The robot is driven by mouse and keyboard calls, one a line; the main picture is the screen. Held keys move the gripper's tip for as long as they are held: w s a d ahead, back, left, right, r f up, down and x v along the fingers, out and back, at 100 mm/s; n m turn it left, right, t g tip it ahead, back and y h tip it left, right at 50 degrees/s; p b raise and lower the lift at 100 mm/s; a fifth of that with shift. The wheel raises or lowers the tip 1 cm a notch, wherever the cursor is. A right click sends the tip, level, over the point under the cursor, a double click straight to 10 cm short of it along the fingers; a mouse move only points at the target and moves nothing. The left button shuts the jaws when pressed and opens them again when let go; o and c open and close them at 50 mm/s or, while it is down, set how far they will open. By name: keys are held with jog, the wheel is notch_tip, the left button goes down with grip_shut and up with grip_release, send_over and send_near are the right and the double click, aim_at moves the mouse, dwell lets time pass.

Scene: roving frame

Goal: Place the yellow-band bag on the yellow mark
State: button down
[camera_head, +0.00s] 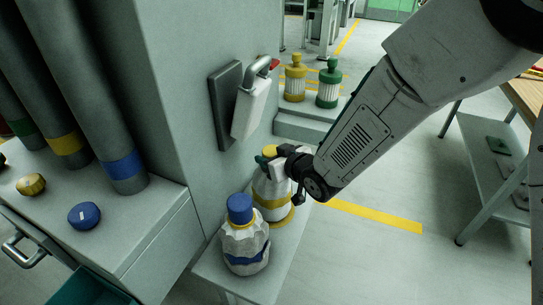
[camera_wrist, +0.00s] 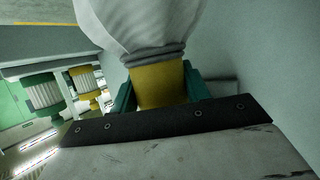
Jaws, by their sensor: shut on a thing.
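The yellow-band bag (camera_head: 271,203) is a white sack with a yellow band and a yellow cap, upright over the light bench at the wall. My gripper (camera_head: 268,160) has green fingers and is shut on its yellow cap from the side. In the wrist view the gripper (camera_wrist: 158,95) has the yellow cap between its fingers, with the white bag body (camera_wrist: 140,22) beyond. The yellow mark (camera_head: 287,218) shows as an arc at the bag's base. The rest of it is hidden; I cannot tell whether the bag's bottom touches it.
A blue-band bag (camera_head: 245,246) with a blue cap stands close in front on the bench (camera_head: 215,265). A wall handle (camera_head: 252,95) juts out behind. Yellow (camera_head: 295,80) and green (camera_head: 328,85) bottles stand farther back. A metal-legged table (camera_head: 490,170) is at right.

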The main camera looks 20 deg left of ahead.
jog(key=c, duration=0.7)
grip_release()
jog(key=shift+f, duration=0.1)
